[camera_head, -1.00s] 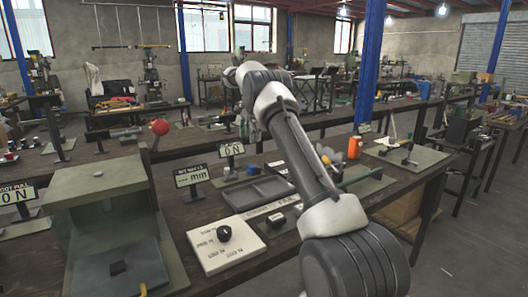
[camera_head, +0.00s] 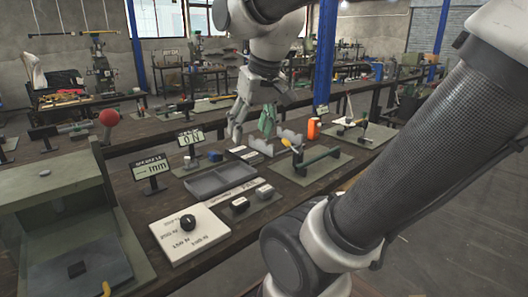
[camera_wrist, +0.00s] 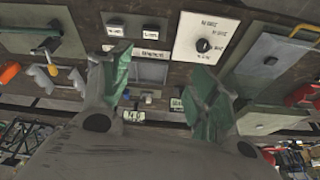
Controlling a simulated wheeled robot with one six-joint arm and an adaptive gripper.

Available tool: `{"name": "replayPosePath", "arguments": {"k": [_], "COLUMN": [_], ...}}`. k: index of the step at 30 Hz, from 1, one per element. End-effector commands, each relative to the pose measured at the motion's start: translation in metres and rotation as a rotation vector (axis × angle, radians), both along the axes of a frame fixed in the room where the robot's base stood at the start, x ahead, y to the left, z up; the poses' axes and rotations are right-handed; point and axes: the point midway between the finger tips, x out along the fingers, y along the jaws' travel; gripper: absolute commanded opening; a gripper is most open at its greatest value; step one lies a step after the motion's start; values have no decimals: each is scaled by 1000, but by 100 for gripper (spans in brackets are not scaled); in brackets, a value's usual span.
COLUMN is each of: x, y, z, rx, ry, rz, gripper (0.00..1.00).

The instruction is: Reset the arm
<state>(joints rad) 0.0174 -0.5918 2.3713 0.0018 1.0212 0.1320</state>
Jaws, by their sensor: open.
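My gripper (camera_head: 251,130) hangs from my arm above the bench, near its far side in the head view, fingers pointing down. In the wrist view its two green-padded fingers (camera_wrist: 160,85) are spread wide apart with nothing between them. The grey tray (camera_head: 220,180) and the white dial panel (camera_head: 190,228) with a black knob lie on the bench; the dial panel also shows in the wrist view (camera_wrist: 203,40). Whether the fingers touch anything on the bench is hard to tell, but they look above it.
Small display signs (camera_head: 150,170) stand behind the tray. An orange cylinder (camera_head: 314,128) and a green plate with a lever tool (camera_head: 310,165) are at right. Open floor lies at the lower right.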

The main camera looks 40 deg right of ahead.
Motion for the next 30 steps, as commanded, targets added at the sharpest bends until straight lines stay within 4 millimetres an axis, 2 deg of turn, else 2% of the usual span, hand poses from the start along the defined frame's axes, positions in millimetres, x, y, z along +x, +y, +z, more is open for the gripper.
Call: {"name": "replayPosePath", "arguments": {"k": [1,3,6,30], "x": [-18,-35,-48,-51], "y": [2,3,4,4], "z": [-12,-26,-38,-41], "rx": [-13,-29,-42,-46], "ry": [-12,-24,-33,-33], "rz": [41,89,128,139], "gripper": [61,61,61,61]}}
